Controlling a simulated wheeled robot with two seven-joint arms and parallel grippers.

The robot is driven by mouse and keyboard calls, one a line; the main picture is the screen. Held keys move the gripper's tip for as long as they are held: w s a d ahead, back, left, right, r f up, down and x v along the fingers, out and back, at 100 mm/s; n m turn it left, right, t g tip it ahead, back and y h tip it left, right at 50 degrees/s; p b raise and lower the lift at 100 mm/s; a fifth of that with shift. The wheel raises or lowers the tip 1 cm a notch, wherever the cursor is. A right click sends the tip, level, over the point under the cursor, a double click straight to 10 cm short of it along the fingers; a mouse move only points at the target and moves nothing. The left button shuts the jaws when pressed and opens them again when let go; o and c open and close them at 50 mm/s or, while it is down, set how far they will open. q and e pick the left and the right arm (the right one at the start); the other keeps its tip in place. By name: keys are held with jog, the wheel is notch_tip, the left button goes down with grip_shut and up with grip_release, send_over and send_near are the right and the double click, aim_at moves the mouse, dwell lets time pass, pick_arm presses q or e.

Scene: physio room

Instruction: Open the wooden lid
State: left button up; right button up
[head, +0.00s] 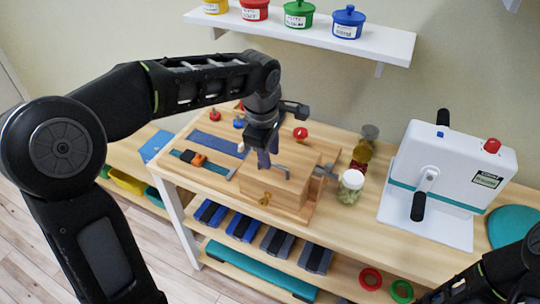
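The wooden box (290,195) sits on the bench near its front edge, with its wooden lid (292,178) down. A grey bar-like handle (281,171) is on the lid, and a small brass fitting (265,199) is on the front. My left gripper (263,157) points down just over the back left part of the lid. Its fingers are dark and partly hidden by the wrist, so I cannot tell its opening or whether it touches the lid. My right arm shows only at the lower right corner; its fingers are not visible.
A glass jar with a white lid (351,187) stands close right of the box. A white machine with a black crank (440,185) is further right. A red knob (300,133) is behind. A wall shelf (330,37) holds coloured pots. Weights lie on the lower shelf.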

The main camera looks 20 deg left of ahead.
pick_arm(q)
jog(key=shift+w+f, duration=0.2)
jog(key=shift+f, duration=0.8)
jog(key=shift+c, duration=0.3)
grip_shut()
dwell(0.4)
